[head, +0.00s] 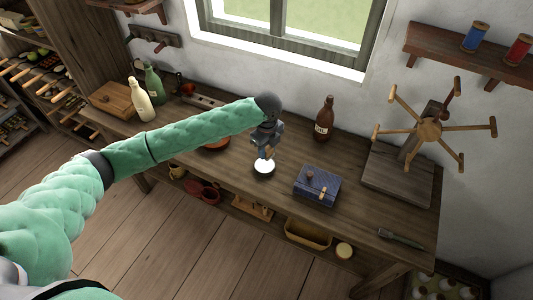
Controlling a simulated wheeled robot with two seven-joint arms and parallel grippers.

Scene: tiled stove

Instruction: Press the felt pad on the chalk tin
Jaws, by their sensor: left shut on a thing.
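My left gripper (267,149) reaches over the middle of the wooden workbench, pointing down. It is shut on a small tan, wood-coloured piece, which looks like the handle of the felt pad; the fingers hide much of it. Directly below is a round white surface (264,166) with a dark rim under its front edge, which looks like the chalk tin. The pad and tin are hard to tell apart at this size, and I cannot tell whether they touch. My right gripper is not in view.
A blue box (317,186) with small tools on top lies right of the gripper. A brown bottle (325,118) stands behind it. A wooden spoked wheel (430,128) stands at the bench's right end. Cream (142,104) and green (154,83) bottles stand left.

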